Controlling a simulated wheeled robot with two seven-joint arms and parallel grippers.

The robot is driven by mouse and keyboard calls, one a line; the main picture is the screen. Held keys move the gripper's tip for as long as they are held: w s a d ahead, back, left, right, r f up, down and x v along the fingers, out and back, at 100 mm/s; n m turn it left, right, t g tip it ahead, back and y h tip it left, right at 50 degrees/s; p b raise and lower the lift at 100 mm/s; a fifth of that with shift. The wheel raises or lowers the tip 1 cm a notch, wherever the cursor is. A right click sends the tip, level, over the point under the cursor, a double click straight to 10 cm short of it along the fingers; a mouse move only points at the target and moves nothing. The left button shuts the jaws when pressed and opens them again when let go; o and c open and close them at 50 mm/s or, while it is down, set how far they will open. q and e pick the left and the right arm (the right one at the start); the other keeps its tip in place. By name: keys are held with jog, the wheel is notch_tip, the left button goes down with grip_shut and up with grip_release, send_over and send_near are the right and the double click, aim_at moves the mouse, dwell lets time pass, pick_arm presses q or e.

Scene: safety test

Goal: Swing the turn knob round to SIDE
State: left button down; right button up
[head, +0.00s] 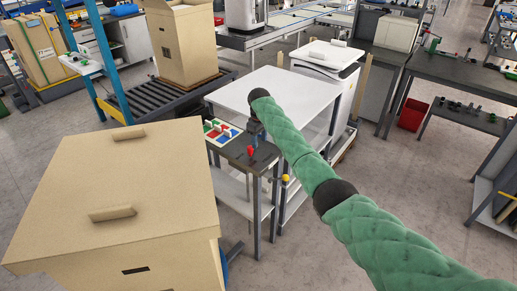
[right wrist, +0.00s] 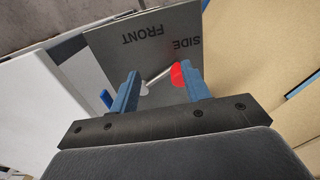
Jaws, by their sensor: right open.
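The turn knob is a pale lever with a red end (right wrist: 178,74), seen in the right wrist view over a grey panel (right wrist: 112,48). The panel bears the words FRONT and SIDE, upside down in this view. The red end lies on the SIDE half of the picture, below that word. My right gripper (right wrist: 161,86) is open, with one blue finger on each side of the lever; the red end is close to the right finger. Whether they touch I cannot tell. In the head view the red end (head: 250,151) shows just below my right gripper (head: 255,130). My left gripper is out of view.
A tray of coloured blocks (head: 214,132) is beside the knob on the small dark table. A white table (head: 285,88) stands behind it. A large cardboard box (head: 120,185) fills the left front. A yellow ball (head: 285,178) is at the table's right side. Floor is open at right.

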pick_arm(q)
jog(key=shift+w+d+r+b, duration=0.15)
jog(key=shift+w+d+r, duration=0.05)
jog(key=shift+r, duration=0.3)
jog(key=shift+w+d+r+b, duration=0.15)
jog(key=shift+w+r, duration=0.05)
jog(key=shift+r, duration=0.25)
pick_arm(e)
jog(key=shift+d+r, duration=0.15)
jog(key=shift+r, duration=1.25)
